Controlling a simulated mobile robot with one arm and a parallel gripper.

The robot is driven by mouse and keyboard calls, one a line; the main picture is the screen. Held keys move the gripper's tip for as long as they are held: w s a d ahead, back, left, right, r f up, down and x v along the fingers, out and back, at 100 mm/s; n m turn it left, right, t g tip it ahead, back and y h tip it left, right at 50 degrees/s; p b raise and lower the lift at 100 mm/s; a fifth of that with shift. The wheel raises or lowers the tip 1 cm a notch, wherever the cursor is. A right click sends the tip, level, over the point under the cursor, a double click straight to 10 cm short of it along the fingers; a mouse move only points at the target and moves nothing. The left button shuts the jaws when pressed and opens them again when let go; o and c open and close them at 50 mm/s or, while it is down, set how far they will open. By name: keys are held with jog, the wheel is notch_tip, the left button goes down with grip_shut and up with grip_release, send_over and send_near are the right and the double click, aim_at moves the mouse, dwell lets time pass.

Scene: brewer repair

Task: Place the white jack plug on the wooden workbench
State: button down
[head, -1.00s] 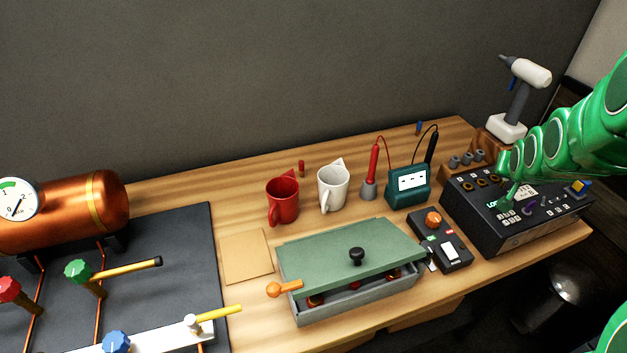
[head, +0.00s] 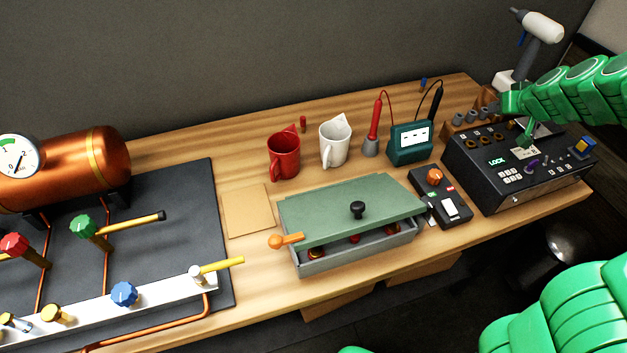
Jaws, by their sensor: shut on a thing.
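My green gripper (head: 526,135) is at the right, over the black control box (head: 482,185) with its lit LOCK display, near the box's pale label. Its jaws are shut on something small. The white jack plug cannot be made out apart from the gripper; the held thing is probably that plug, mostly hidden by the fingers and too small to tell. The wooden workbench (head: 252,262) runs across the view under everything, with bare wood showing between the dark mat and the green-lidded box, and along the front edge.
A grey box with a green lid (head: 330,211) stands mid-bench. Behind it are a red mug (head: 284,157), a white mug (head: 334,146) and a teal meter (head: 409,146) with probes. A black device (head: 440,198) lies left of the control box. A copper boiler (head: 70,170) is at the left.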

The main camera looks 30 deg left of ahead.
jog(key=shift+w+a+n+y, duration=0.3)
jog(key=shift+w+a+n, duration=0.05)
jog(key=shift+a+n, duration=0.05)
jog(key=w+a+r+n+g+y, duration=0.2)
jog(key=w+a+n+g+y, duration=0.15)
jog(key=a+n, duration=0.3)
jog(key=n+g+h, duration=0.1)
jog(key=n+g, duration=0.9)
jog(key=n, duration=0.3)
send_over(380, 127)
notch_tip(380, 127, down, 3)
jog(key=shift+m, duration=0.25)
jog(key=shift+f, duration=4.9)
jog(key=shift+f, duration=0.1)
jog(key=c, duration=1.1)
grip_release()
jog(key=v, duration=0.7)
jog(key=shift+r, duration=0.3)
